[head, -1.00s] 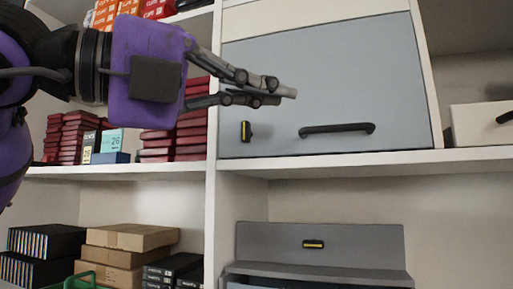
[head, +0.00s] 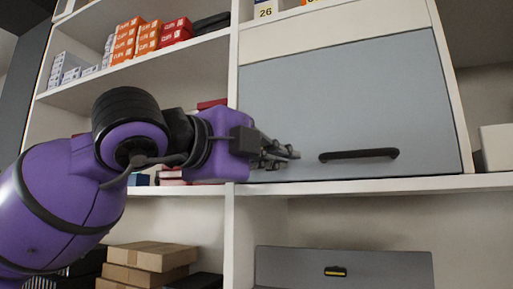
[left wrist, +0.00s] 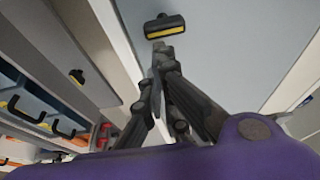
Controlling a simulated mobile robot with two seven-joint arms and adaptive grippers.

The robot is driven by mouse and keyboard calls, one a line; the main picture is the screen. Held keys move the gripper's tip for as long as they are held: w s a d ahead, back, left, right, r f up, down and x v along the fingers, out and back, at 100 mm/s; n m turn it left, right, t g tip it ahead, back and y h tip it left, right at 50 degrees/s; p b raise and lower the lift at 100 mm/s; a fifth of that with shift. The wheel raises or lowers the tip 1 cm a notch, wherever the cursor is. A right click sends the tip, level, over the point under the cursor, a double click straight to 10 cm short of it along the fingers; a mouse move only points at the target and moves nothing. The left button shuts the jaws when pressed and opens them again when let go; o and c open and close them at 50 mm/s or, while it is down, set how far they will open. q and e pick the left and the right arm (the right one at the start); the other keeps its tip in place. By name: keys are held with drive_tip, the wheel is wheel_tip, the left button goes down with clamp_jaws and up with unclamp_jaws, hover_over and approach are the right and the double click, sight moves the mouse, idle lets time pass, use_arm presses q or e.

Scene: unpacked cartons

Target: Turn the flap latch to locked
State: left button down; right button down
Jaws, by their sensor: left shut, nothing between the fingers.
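The grey-blue flap (head: 340,100) closes a cabinet on the upper shelf, with a black bar handle (head: 360,154) low on its face. In the left wrist view, the flap latch (left wrist: 165,27), a short black bar with a yellow stripe, sits on the flap just past my fingertips. In the head view my gripper hides it. My left gripper (head: 292,155) is shut and empty, in front of the flap's lower left. Its tips (left wrist: 158,50) look very close to the latch; I cannot tell whether they touch. My right gripper is out of view.
A second black-and-yellow latch (head: 335,271) lies level on a grey panel (head: 390,265) below. The shelf edge (head: 370,187) runs under the flap. Brown cartons (head: 150,257) stand lower left, and orange and red boxes (head: 150,38) upper left.

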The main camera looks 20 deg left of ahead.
use_arm(q)
drive_tip(key=shift+w+d, duration=0.25)
drive_tip(key=shift+w, duration=0.4)
